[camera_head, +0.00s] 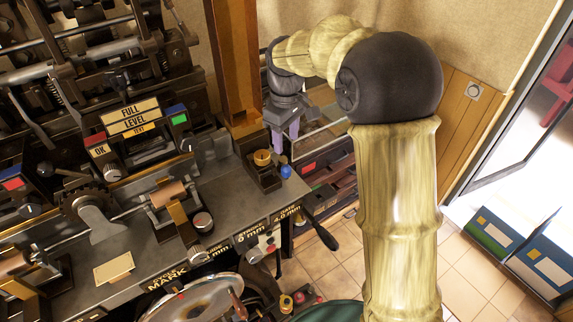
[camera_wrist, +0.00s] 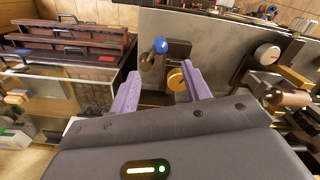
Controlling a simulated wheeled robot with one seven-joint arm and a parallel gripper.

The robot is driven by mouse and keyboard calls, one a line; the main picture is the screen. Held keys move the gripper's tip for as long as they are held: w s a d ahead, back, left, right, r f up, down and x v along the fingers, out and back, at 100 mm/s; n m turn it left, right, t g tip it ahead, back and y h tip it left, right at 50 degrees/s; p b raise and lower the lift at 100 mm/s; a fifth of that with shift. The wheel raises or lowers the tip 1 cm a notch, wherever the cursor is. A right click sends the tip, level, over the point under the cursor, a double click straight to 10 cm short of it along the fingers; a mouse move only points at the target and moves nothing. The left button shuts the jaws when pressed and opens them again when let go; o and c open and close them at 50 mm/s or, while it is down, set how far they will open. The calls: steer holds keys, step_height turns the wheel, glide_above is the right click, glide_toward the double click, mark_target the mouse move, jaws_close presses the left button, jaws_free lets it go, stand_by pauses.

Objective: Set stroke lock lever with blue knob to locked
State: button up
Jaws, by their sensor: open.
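The blue knob (camera_head: 285,171) of the stroke lock lever is at the right end of the machine bench in the head view. In the wrist view the blue knob (camera_wrist: 160,45) tops a short dark lever beside a dark block. My gripper (camera_head: 284,139) is above and behind the knob in the head view, with its purple fingers pointing down. In the wrist view my gripper (camera_wrist: 160,88) is open and empty, and the knob shows beyond and between its fingertips. I see no contact. The lever's lock marking cannot be read.
A brown post (camera_head: 237,65) rises beside my arm. A black handle (camera_head: 321,231) sticks out at the bench's front.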

mark_target(286, 166)
step_height(286, 166, down, 11)
steer(key=shift+r+p, duration=0.2)
steer(key=shift+p, duration=0.45)
jaws_close()
